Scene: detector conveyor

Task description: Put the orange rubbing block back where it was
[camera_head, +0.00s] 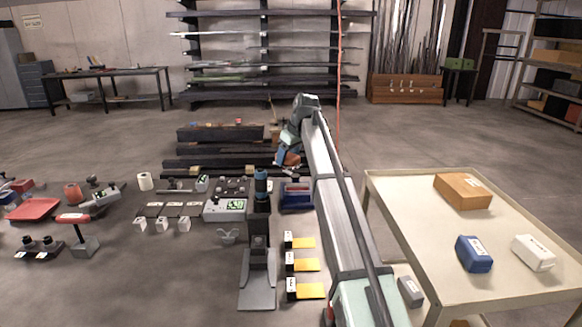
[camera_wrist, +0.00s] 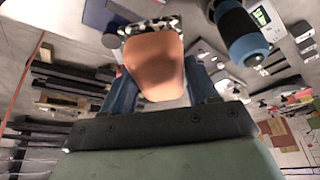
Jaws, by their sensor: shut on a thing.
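An orange block with a black-and-white speckled edge, which I take as the orange rubbing block (camera_wrist: 155,62), is held between the blue fingers of my gripper (camera_wrist: 158,88). In the head view, my gripper (camera_head: 288,152) is at the far end of the outstretched arm, with the small orange block (camera_head: 292,158) at its fingertips. It appears raised above the equipment, near the dark bars at the back. Its exact height cannot be told. The block's underside is hidden.
A cream cart (camera_head: 405,215) at right carries a larger orange-brown box (camera_head: 462,190), a blue block (camera_head: 473,254) and a white block (camera_head: 533,252). A dark upright device with a blue top (camera_head: 261,185) stands left of my arm. A blue tray (camera_head: 297,196) and yellow-tabbed blocks (camera_head: 304,265) lie close by.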

